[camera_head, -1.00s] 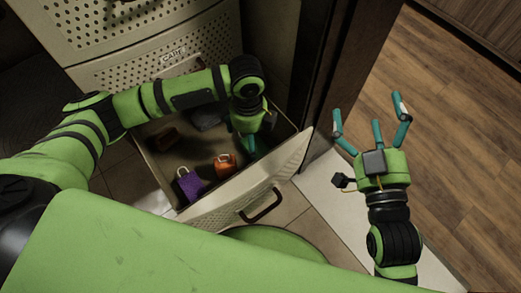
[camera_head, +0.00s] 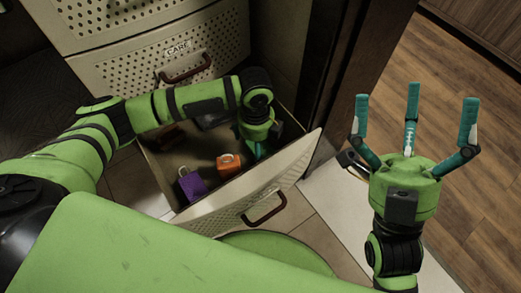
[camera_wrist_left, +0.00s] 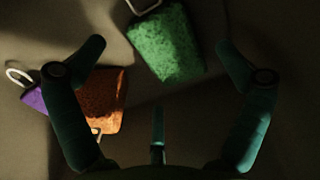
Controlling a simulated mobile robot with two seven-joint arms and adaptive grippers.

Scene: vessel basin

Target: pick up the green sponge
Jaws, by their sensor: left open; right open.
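The green sponge (camera_wrist_left: 166,45) lies on the drawer floor in the left wrist view, with a pale wire loop at its top end. In that view my left gripper (camera_wrist_left: 157,75) is open, its fingers spread on either side of and below the sponge, not closed on it. In the head view my left gripper (camera_head: 255,152) reaches down into the open drawer (camera_head: 238,208), and the sponge is hidden there. My right gripper (camera_head: 413,115) is open and empty, fingers pointing up, outside the drawer to the right.
An orange sponge (camera_head: 229,163) and a purple sponge (camera_head: 191,185) lie in the drawer left of my left gripper. A dark brown item (camera_head: 170,135) is farther back. The drawer front has a handle (camera_head: 265,208). Wooden floor (camera_head: 470,190) to the right is clear.

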